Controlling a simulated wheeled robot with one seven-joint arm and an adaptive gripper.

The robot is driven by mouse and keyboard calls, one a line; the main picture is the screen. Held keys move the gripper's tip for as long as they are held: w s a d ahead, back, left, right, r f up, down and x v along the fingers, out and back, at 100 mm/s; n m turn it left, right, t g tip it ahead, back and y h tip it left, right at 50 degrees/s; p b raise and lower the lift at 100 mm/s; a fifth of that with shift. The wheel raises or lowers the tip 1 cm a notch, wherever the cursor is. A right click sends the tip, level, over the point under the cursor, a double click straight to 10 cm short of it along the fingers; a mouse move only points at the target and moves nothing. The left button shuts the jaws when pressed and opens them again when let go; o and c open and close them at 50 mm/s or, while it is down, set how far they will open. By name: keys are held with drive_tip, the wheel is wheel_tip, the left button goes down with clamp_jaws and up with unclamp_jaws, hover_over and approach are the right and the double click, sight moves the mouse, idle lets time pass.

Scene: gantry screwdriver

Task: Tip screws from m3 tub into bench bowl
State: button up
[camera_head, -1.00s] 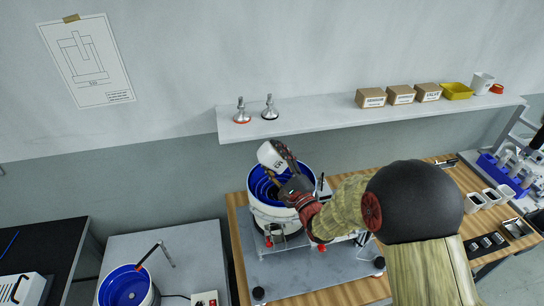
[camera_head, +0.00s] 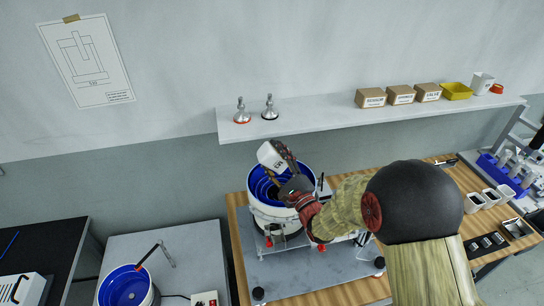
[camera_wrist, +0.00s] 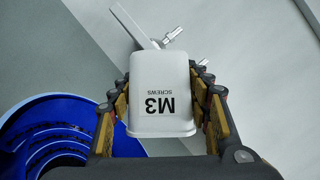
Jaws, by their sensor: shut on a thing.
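The white M3 screws tub (camera_head: 271,156) is in my gripper (camera_head: 283,167), tilted over the blue bench bowl (camera_head: 260,187). In the wrist view the tub (camera_wrist: 160,85) sits between both fingers of my gripper (camera_wrist: 163,105), its M3 SCREWS label upside down. The blue bowl (camera_wrist: 40,108) with its stepped spiral inside shows at the lower left there. My gripper is shut on the tub and hides part of the bowl in the head view. The tub's mouth and any screws in it cannot be made out.
A shelf (camera_head: 330,124) runs behind the bowl, with two metal fittings, cardboard boxes (camera_head: 371,97) and a yellow tray (camera_head: 457,91). A second blue bowl (camera_head: 125,287) stands at the lower left. Small white tubs (camera_head: 476,201) stand on the bench at right.

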wheel_tip(320, 180, up, 7)
drive_tip(key=p, duration=0.3)
drive_tip(key=shift+r+p, duration=0.1)
drive_tip(key=shift+p, duration=0.3)
drive_tip(key=n, duration=0.2)
drive_tip(key=r+n+g+p, duration=0.1)
drive_tip(key=shift+d+r+n+g+p, duration=0.1)
drive_tip(key=shift+r+n+g+p, duration=0.1)
drive_tip(key=shift+n+g+p, duration=0.15)
drive_tip(key=shift+r+n+g+p, duration=0.15)
drive_tip(key=shift+n+g+p, duration=0.25)
drive_tip(key=shift+n, duration=0.75)
drive_tip(key=shift+f, duration=0.2)
drive_tip(key=shift+n, duration=0.3)
